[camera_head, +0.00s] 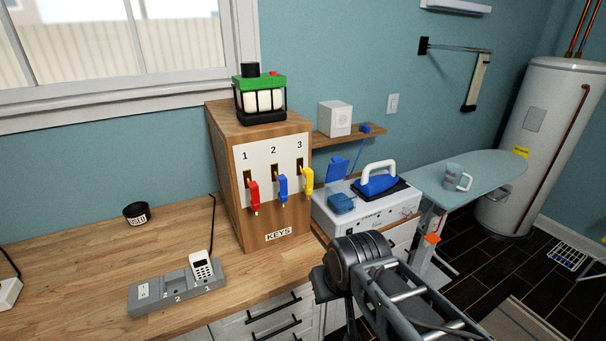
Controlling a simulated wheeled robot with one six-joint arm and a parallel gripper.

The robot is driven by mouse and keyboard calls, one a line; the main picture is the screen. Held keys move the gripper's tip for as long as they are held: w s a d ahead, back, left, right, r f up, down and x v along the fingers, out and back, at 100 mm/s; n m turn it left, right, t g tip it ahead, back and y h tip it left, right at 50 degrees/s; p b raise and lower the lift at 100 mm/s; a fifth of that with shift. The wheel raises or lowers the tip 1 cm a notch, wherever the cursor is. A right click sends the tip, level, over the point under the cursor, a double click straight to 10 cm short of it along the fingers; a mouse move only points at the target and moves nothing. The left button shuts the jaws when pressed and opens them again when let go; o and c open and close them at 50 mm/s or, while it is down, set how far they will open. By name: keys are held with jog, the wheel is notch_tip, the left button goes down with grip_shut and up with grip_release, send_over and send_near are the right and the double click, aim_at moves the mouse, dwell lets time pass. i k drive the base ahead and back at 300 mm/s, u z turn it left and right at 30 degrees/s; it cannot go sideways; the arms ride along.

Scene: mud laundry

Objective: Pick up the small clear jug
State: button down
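A small clear jug (453,176) with a pale handle on its right side stands upright on the light blue ironing board, near the middle of the board. The board lies to the right of the wooden counter, beyond my arm. My arm rises from the bottom right, and its dark joint shows in front of the counter. No gripper fingers can be made out, and nothing of mine touches the jug.
A blue iron (377,184) sits on a white unit left of the ironing board (408,180). A wooden key box (226,163) stands on the counter (75,270). A white water heater (540,125) stands behind the board's right end. Dark floor shows right of my arm.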

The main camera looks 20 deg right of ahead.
aim_at(453, 172)
jog(key=z, duration=1.6)
